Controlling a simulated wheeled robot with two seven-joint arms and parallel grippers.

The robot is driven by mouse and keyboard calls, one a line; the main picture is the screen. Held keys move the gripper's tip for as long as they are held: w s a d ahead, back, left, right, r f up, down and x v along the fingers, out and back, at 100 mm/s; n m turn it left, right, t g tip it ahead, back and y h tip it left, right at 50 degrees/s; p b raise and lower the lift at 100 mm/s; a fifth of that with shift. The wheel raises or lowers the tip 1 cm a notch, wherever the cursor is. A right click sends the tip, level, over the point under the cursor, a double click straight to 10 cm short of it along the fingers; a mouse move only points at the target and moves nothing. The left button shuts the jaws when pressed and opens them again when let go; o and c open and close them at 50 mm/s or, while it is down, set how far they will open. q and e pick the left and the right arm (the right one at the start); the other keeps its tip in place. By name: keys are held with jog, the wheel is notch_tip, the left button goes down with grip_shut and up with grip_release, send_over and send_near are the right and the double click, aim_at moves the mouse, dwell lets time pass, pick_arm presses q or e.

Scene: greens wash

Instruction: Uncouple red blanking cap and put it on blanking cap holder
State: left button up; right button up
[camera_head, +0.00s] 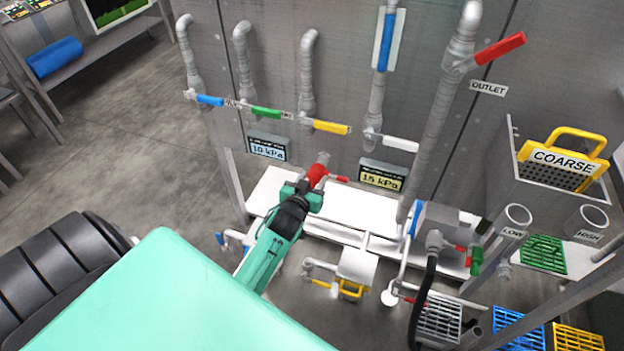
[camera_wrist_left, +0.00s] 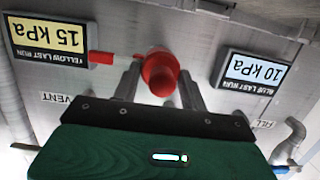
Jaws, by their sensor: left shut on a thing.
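The red blanking cap (camera_head: 317,173) is at the end of a short grey pipe stub (camera_head: 323,157) on the metal panel, with a small red lever (camera_head: 339,179) beside it. My left gripper (camera_head: 310,184) is shut on the cap. The left wrist view shows the round red cap (camera_wrist_left: 160,75) between my two grey fingers (camera_wrist_left: 161,92), close against the panel. Whether the cap still sits on the stub is hard to tell. I cannot pick out the blanking cap holder with certainty. My right gripper is not in view.
Pressure signs, 10 kPa (camera_head: 268,148) and 15 kPa (camera_head: 383,175), flank the stub. Pipes with coloured levers, such as the yellow lever (camera_head: 331,127), stand above. A white shelf (camera_head: 350,208) lies below. A COARSE basket (camera_head: 563,160) and LOW cup (camera_head: 515,222) are at right.

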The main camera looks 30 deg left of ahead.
pick_arm(q)
jog(key=shift+p, duration=0.3)
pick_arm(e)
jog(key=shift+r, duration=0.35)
pick_arm(q)
jog(key=shift+r+x, duration=0.2)
jog(key=shift+x, duration=0.9)
jog(key=shift+r+x, duration=0.2)
jog(key=shift+x, duration=0.9)
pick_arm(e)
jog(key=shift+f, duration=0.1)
pick_arm(q)
jog(key=o, duration=1.2)
jog(key=shift+c, duration=0.2)
jog(key=p+v, duration=0.1)
jog(key=v, duration=1.2)
jog(key=shift+s+r, duration=0.2)
jog(key=shift+s, duration=0.15)
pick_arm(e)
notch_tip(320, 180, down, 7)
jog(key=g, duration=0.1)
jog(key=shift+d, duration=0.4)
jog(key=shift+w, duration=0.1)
